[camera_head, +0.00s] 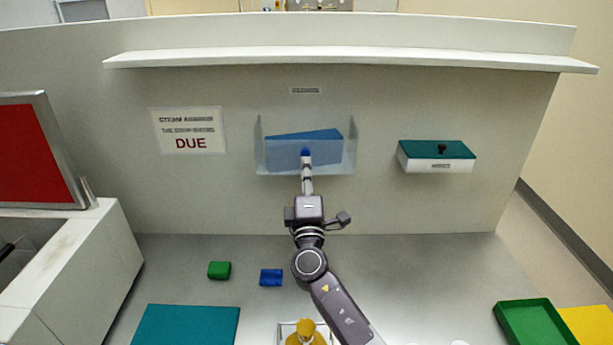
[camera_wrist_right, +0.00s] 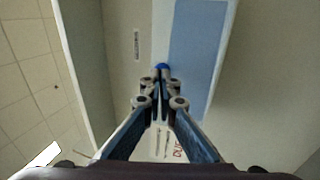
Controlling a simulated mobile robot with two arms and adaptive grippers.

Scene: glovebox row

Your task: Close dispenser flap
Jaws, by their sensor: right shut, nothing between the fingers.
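The dispenser (camera_head: 262,160) is a pale, see-through box on the back panel. Its blue flap (camera_head: 325,142) slants across the box, with a small round blue knob (camera_head: 305,152) at its front. The flap shows in the right wrist view as a wide blue panel (camera_wrist_right: 198,50), with the knob (camera_wrist_right: 162,66) at its edge. My right gripper (camera_head: 307,164) is shut and empty, its fingertips right at the knob. In the right wrist view the fingertips (camera_wrist_right: 161,76) hide part of the knob; touching or just apart, I cannot tell. My left gripper is not in view.
A second wall box with a teal lid (camera_head: 436,149) and black knob hangs to the right. A shelf (camera_head: 350,58) juts out above. Green (camera_head: 219,270) and blue (camera_head: 271,277) blocks lie on the bench below. A red-screened unit (camera_head: 35,150) stands left.

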